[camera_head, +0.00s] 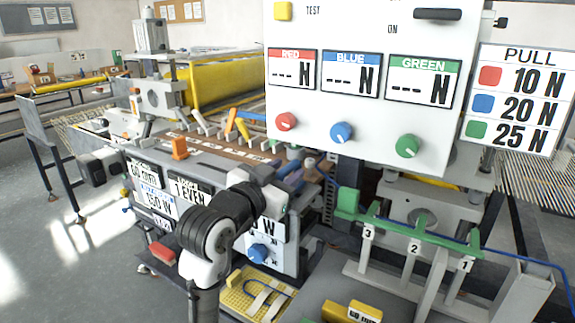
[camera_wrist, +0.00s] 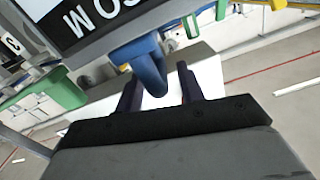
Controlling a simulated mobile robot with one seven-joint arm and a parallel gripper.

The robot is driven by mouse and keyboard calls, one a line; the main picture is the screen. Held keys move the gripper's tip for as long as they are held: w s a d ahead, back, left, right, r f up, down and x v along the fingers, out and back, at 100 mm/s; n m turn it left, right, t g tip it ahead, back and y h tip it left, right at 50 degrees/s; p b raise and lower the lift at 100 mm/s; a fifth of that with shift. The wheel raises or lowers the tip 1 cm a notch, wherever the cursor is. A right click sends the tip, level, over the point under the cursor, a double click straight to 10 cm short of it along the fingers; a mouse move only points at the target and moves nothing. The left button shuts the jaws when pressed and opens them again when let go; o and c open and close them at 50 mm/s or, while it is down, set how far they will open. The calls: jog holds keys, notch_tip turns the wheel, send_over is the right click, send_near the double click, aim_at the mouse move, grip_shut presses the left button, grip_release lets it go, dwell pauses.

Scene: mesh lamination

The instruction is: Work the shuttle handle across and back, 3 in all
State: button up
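A blue handle (camera_wrist: 150,66), rounded at its end, juts from the machine in the wrist view; it may be the shuttle handle, though no label names it. My gripper (camera_wrist: 160,84) is open, with one dark finger on each side of the blue handle's end. A gap shows on the right; I cannot tell whether the left finger touches it. In the head view my gripper (camera_head: 293,178) is at the machine's front, above a partly hidden label ending in W (camera_head: 269,228). The handle is hard to make out there.
A white panel (camera_head: 365,135) with red, blue and green knobs hangs above my gripper. A green bar (camera_head: 410,232) on numbered posts stands to the right. A blue knob (camera_head: 258,252) and a yellow tray (camera_head: 243,302) are below. Open floor (camera_head: 80,240) lies left.

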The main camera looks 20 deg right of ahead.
jog(key=shift+x, duration=0.8)
grip_shut()
